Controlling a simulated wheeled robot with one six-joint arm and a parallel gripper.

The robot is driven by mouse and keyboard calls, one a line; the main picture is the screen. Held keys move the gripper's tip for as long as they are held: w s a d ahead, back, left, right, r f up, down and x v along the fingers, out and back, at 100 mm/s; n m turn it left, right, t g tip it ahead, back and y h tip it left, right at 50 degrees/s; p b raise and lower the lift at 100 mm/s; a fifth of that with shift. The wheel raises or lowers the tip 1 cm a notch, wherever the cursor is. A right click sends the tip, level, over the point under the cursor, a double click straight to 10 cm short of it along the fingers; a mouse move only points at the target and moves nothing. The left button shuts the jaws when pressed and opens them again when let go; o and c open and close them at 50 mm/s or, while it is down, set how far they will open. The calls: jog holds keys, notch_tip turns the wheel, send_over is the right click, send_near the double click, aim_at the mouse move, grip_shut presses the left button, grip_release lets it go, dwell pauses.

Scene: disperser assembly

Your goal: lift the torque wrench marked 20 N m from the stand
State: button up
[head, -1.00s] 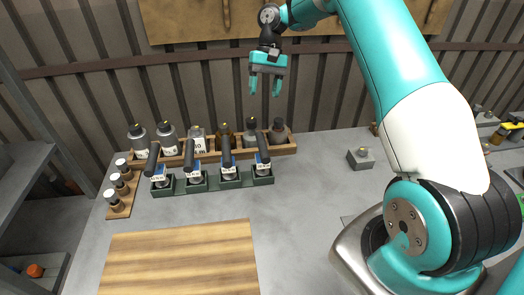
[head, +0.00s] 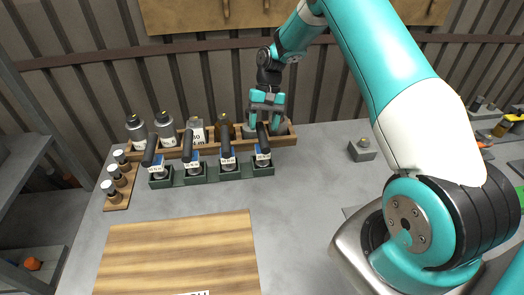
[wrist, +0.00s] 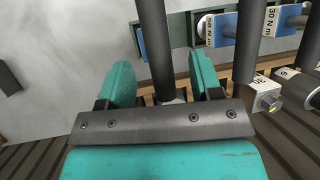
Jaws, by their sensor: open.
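Several torque wrenches with black upright handles and blue labelled blocks stand in a green stand (head: 210,178). My gripper (head: 265,116) is open at the handle of the rightmost wrench (head: 263,147). In the wrist view, that black handle (wrist: 155,45) passes between my open fingers (wrist: 161,70), with a gap visible on both sides. Its blue block shows partly at the left of the handle, and its marking is hidden there. The two neighbouring wrenches carry white labels reading 30 N m, (wrist: 207,30) and (wrist: 270,20). Labels in the head view are too small to read surely.
A wooden rack (head: 290,140) with several bottles (head: 165,128) stands close behind the stand. A small wooden holder (head: 117,200) with capped vials is at the left. A wooden board (head: 180,255) lies in front. A grey block (head: 362,150) sits right, with bare table around it.

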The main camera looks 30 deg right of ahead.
aim_at(263, 132)
jog(key=shift+p+x, duration=0.9)
jog(key=shift+x, duration=1.35)
jog(key=shift+w+d, duration=0.15)
grip_shut()
jog(key=shift+r, duration=0.1)
